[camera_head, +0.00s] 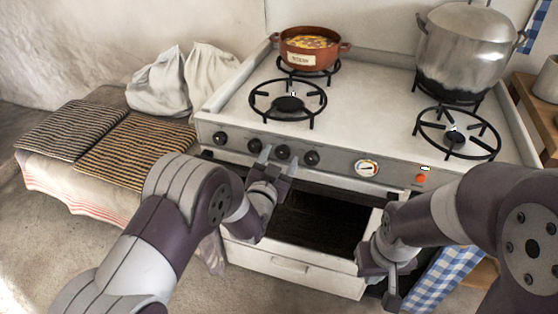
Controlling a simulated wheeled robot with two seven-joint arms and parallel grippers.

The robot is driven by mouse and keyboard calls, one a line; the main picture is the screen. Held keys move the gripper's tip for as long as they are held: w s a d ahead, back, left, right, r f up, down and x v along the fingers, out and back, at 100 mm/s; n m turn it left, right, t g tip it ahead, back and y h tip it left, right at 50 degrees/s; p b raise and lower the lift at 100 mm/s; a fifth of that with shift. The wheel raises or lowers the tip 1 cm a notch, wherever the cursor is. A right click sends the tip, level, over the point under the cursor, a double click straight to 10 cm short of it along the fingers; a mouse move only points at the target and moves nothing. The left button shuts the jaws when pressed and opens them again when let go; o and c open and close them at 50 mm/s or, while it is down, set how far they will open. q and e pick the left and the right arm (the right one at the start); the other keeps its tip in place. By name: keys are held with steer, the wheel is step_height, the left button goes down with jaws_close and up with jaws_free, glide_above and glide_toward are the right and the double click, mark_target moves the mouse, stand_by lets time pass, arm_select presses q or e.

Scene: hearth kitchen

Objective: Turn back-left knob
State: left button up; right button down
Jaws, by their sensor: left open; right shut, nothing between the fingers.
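A row of several dark knobs runs along the stove's front panel, including a far-left knob (220,138), a second knob (254,146), a third knob (283,153) and a fourth knob (312,158). I cannot tell from the panel which one is the back-left knob. My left gripper (279,158) is open, with its fingers pointing up at the panel, one on each side of the third knob in the picture. Whether they touch it is unclear. My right gripper (393,284) is shut and empty, low at the right in front of the stove.
A brown stew pot (308,50) sits on the back-left burner, and a large metal pot (464,48) on the back-right. The front-left burner (288,101) and front-right burner (456,136) are bare. A dark opening (315,220) lies below the panel. A checked cloth (440,280) hangs right.

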arm_select(q)
steer(key=shift+c, duration=0.4)
steer(key=c, duration=1)
steer(key=shift+n, duration=0.4)
steer(key=n+b, duration=0.1)
steer(key=n, duration=0.4)
steer(key=shift+d+n+b, duration=0.1)
steer(key=shift+n+b, duration=0.3)
steer(key=n, duration=0.3)
steer(key=shift+b, duration=0.4)
steer(key=shift+d+n+b, duration=0.1)
steer(key=shift+n+b, duration=0.3)
steer(key=shift+n, duration=1.6)
steer(key=shift+r, duration=0.1)
